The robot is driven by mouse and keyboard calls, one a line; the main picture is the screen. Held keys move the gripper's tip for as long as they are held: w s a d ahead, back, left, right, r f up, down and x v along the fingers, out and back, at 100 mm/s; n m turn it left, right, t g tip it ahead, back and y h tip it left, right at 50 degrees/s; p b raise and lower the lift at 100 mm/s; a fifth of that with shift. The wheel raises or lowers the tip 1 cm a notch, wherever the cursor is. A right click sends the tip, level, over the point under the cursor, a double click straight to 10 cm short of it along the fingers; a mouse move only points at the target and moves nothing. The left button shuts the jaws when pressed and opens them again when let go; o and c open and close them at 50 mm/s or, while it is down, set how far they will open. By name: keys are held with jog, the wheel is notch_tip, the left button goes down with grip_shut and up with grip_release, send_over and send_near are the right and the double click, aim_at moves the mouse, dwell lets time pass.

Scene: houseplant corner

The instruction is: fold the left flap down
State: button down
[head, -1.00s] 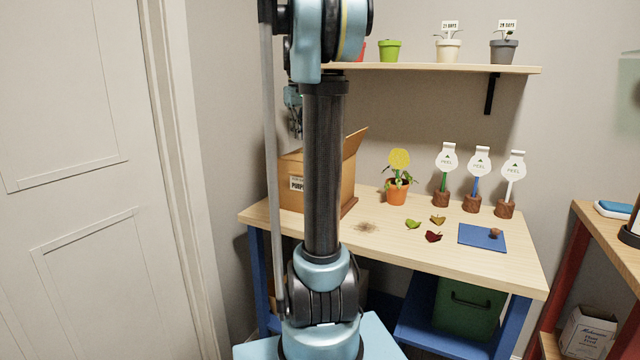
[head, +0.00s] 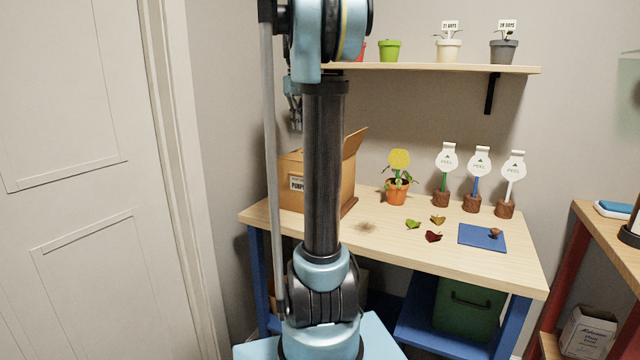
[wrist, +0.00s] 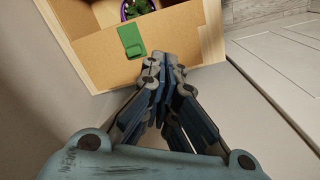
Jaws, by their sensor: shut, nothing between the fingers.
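The cardboard box (head: 325,183) stands on the bench behind my arm, with its right flap (head: 355,143) raised and tilted outward. In the wrist view, a brown cardboard panel (wrist: 95,52) with a green tab (wrist: 131,40) lies along the near side of the open box; I take it for the left flap, but its angle is unclear. A plant in a purple pot (wrist: 137,9) shows inside the box. My gripper (wrist: 165,68) is shut and empty, its tips overlapping the panel's lower edge in view; contact cannot be told. In the head view my gripper (head: 295,112) is above the box's left side, partly hidden.
An orange pot with a yellow flower (head: 397,190) stands right of the box. A shelf (head: 430,68) with pots hangs above. A door (head: 75,180) is at left.

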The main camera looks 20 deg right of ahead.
notch_tip(320, 180, up, 6)
jog(key=shift+f, duration=0.15)
dwell(0.6)
jog(key=shift+s, duration=0.1)
jog(key=s+a+f+m, duration=0.1)
jog(key=s+a+f, duration=0.2)
jog(key=s+f, duration=0.8)
jog(key=s+a+f+m+t, duration=0.1)
jog(key=s+a+f, duration=0.2)
jog(key=s+f, duration=0.8)
jog(key=s+a+f+t, duration=0.1)
jog(key=s+a+f, duration=0.2)
jog(key=s+f, duration=0.8)
notch_tip(320, 180, down, 5)
jog(key=shift+f+m, duration=0.1)
jog(key=shift+m, duration=0.3)
jog(key=shift+w+f, duration=0.15)
jog(key=shift+w, duration=0.35)
